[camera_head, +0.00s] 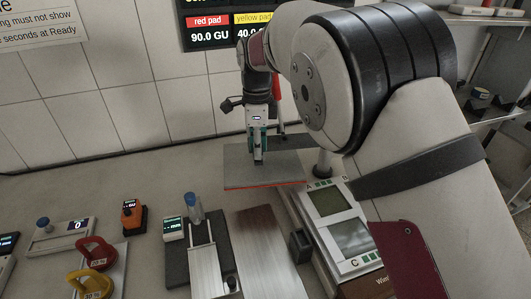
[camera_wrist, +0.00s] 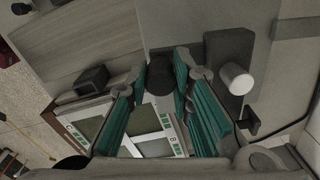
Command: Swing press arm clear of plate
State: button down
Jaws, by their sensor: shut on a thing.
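The press arm appears to be the grey flat slab with a red lower edge (camera_head: 240,178) under my gripper in the head view. In the wrist view a broad grey surface (camera_wrist: 190,18) lies beyond the fingertips. My gripper (camera_head: 258,157) points down over the slab. In the wrist view its teal fingers (camera_wrist: 158,75) close on a dark rounded knob (camera_wrist: 160,88). How the knob joins the arm is hidden. The plate cannot be told for certain; a brown-grey flat panel (camera_head: 268,240) lies in front of the slab.
A device with greenish screens (camera_head: 340,208) stands right of the panel, with a dark block (camera_head: 301,245) between. A metal slide fixture (camera_head: 203,255), orange tool (camera_head: 131,217) and red and yellow ring handles (camera_head: 91,284) lie left. The bench behind them is clear. A tiled wall closes the back.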

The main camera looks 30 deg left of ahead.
jog(key=shift+w+a, duration=0.1)
jog(key=shift+w, duration=0.1)
jog(key=c, duration=1.4)
grip_release()
notch_tip(320, 180, up, 12)
